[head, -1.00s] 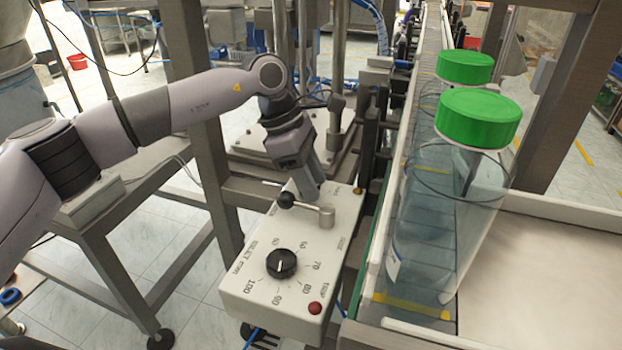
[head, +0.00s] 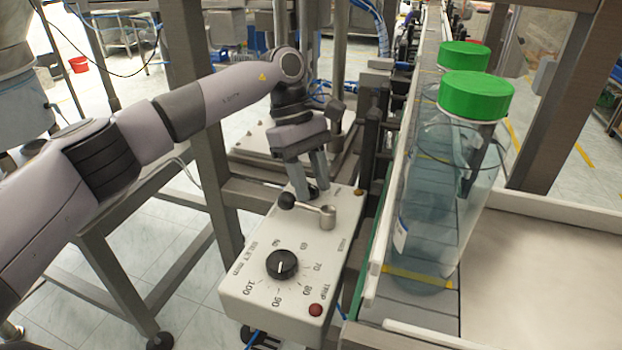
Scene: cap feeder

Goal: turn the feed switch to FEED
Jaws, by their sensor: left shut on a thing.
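The pale grey control box (head: 245,288) stands in the lower middle of the head view. My left gripper (head: 312,194) points down at its far end, just behind a metal lever with a black ball knob (head: 287,201). Its two fingers straddle a small dark piece at the panel, which I take to be the feed switch; the fingers hide most of it. I cannot read the switch's position or the lettering beside it. My right gripper is not in view.
Nearer on the box are a black numbered dial (head: 282,264) and a red button (head: 315,310). To the right, clear containers with green caps (head: 476,97) stand on a conveyor (head: 440,305). A steel post (head: 208,150) stands close to my left arm.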

